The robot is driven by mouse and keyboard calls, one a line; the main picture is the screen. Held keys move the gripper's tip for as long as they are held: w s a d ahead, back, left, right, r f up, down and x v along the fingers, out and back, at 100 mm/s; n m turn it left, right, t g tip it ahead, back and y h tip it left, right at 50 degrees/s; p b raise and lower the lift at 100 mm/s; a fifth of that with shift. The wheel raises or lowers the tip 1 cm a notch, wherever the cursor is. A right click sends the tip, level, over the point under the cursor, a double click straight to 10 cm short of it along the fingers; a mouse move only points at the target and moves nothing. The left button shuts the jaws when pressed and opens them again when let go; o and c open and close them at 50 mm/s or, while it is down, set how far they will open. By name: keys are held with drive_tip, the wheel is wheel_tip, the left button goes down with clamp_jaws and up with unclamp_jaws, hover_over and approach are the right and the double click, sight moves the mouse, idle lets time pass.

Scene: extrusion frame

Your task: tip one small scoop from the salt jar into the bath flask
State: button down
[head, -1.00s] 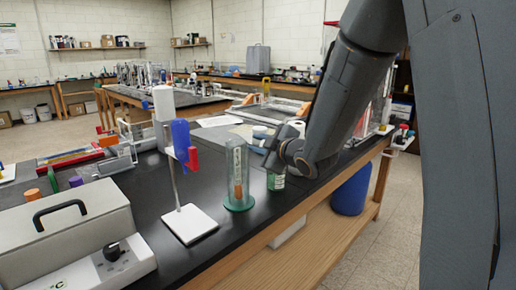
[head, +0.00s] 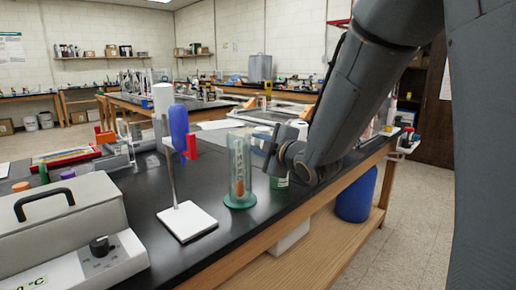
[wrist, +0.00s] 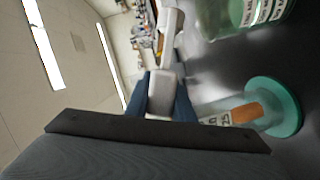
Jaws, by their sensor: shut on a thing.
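My gripper (wrist: 164,98) is shut on a pale grey handle (wrist: 160,92), seemingly the scoop's, between its blue fingers in the wrist view. A green-tinted labelled jar (wrist: 245,12), possibly the salt jar, stands at the wrist view's upper right, apart from the fingers. In the head view a green jar (head: 280,182) is partly hidden behind my wrist; my fingers are not clear there. I cannot pick out the bath flask.
A tall glass cylinder (head: 239,170) with a green base and an orange piece inside stands left of my wrist. A white-based stand (head: 187,221) with blue and red parts is further left. A grey water bath (head: 75,225) fills the left front. Black bench top lies clear between them.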

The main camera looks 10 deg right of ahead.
drive_tip(key=shift+s+a+f+n+t+b, duration=0.15)
drive_tip(key=shift+f+n+b, duration=0.3)
drive_tip(key=shift+b, duration=0.85)
drive_tip(key=shift+s+a+f+n+t+b, duration=0.1)
drive_tip(key=shift+f+n+t+b, duration=0.15)
drive_tip(key=shift+n+b, duration=0.7)
drive_tip(key=shift+r+m, duration=0.1)
drive_tip(key=shift+m, duration=0.2)
